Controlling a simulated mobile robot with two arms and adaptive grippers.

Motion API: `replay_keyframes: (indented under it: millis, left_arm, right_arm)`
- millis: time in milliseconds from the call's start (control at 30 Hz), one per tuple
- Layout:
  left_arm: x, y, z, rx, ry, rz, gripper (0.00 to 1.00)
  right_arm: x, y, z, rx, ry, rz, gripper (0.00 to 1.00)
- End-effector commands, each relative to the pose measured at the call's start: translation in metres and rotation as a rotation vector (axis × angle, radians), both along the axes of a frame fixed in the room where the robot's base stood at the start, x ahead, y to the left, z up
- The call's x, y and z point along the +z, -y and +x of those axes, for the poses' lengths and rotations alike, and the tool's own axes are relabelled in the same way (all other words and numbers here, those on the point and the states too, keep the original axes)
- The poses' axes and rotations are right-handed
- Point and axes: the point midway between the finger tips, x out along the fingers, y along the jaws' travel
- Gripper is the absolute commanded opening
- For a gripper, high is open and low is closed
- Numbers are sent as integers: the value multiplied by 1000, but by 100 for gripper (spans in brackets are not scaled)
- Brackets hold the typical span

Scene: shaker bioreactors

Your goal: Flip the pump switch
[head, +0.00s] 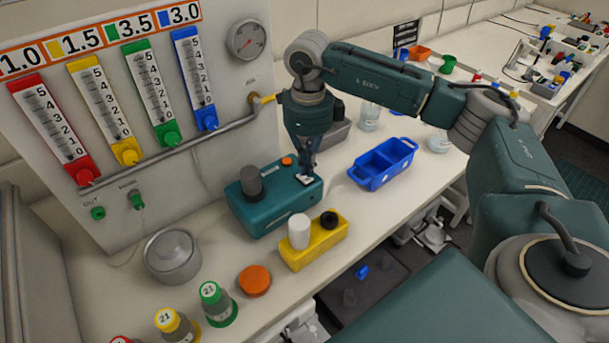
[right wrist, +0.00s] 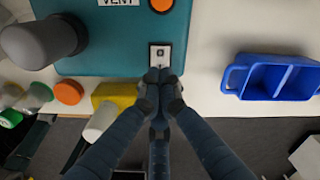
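The teal pump box (head: 262,212) stands on the white bench, with a dark grey cylinder and an orange button on top. Its switch, on a small white plate (head: 304,180), sits near the box's right end. In the right wrist view the switch (right wrist: 160,54) shows just beyond my fingertips, on the teal box (right wrist: 115,50). My right gripper (head: 304,168) points down over the switch end of the box. Its fingers (right wrist: 158,82) are drawn together with nothing seen between them. Whether the tips touch the switch plate I cannot tell. My left gripper is not in view.
A blue two-part tray (head: 383,165) stands right of the pump. A yellow block (head: 318,245) with a white and a black cap is in front. An orange lid (head: 254,280), a metal pot (head: 172,256) and capped bottles (head: 216,304) lie nearer. The gauge panel (head: 210,165) rises behind.

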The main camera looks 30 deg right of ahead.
Motion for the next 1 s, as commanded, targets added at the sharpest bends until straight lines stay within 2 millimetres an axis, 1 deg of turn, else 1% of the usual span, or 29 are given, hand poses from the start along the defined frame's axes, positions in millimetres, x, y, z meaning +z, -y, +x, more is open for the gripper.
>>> replay_keyframes:
  millis: [1000]
  left_arm:
    - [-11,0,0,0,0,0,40]
  right_arm:
    - [-14,0,0,0,0,0,0]
